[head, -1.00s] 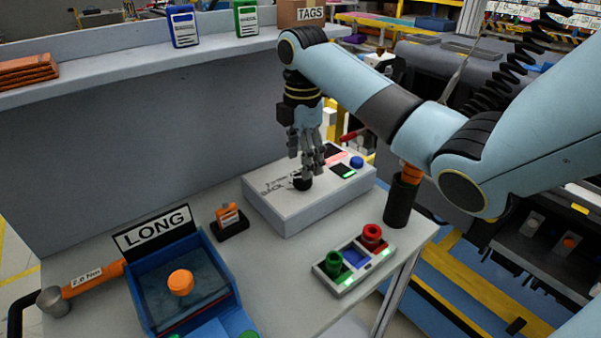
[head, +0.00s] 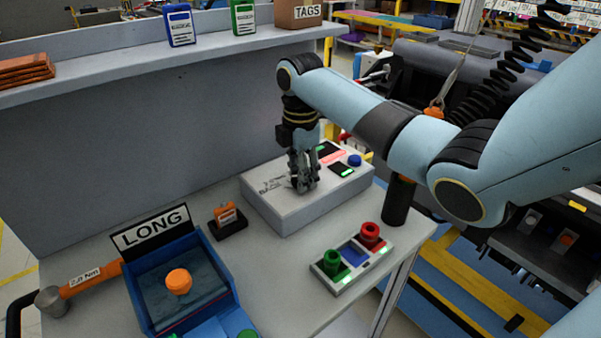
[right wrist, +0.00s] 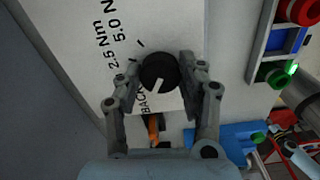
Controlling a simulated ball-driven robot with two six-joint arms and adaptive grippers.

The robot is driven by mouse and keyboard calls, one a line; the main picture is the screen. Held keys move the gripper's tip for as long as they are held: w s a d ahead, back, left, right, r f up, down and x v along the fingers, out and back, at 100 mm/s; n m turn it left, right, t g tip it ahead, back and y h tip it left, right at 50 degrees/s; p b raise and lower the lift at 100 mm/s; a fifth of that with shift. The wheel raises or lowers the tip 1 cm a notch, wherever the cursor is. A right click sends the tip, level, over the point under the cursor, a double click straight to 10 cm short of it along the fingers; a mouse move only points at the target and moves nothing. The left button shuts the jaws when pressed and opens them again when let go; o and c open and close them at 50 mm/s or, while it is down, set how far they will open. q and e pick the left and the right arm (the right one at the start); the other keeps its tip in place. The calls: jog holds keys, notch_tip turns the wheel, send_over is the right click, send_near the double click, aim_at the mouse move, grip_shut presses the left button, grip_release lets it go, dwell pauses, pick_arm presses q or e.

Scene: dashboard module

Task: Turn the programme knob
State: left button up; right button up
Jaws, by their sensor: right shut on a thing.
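The programme knob (right wrist: 158,72) is a round black dial with a white pointer line, on top of a light grey module (head: 285,215). In the right wrist view its pointer slants down and left, toward the print "BACK" (right wrist: 150,103); "2.5 Nm" and a partly cut-off "5.0 N" are printed above left. My right gripper (head: 304,188) points down at the module, its fingers on both sides of the knob and shut on it. In the head view the fingers hide the knob. My left gripper is not in view.
The module also carries small lit displays (head: 340,169) and a blue button (head: 354,160). A blue LONG box (head: 215,255) and an orange item on a black stand (head: 228,217) are to the left.

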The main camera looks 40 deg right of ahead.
jog(key=shift+c, duration=0.8)
jog(key=shift+r+p, duration=0.1)
jog(key=shift+p, duration=0.25)
jog(key=m+p, duration=0.3)
jog(key=p, duration=0.1)
jog(key=shift+r+m, duration=0.15)
jog(key=shift+m, duration=0.15)
jog(key=shift+m+p, duration=1)
jog(key=shift+p, duration=0.1)
pick_arm(q)
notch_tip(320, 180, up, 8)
jog(key=p, duration=0.1)
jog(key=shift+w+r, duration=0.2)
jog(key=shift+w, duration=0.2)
pick_arm(e)
jog(key=shift+f+m, duration=0.2)
jog(key=shift+m, duration=0.9)
pick_arm(q)
jog(key=shift+p, duration=0.3)
pick_arm(e)
jog(key=o, duration=1.2)
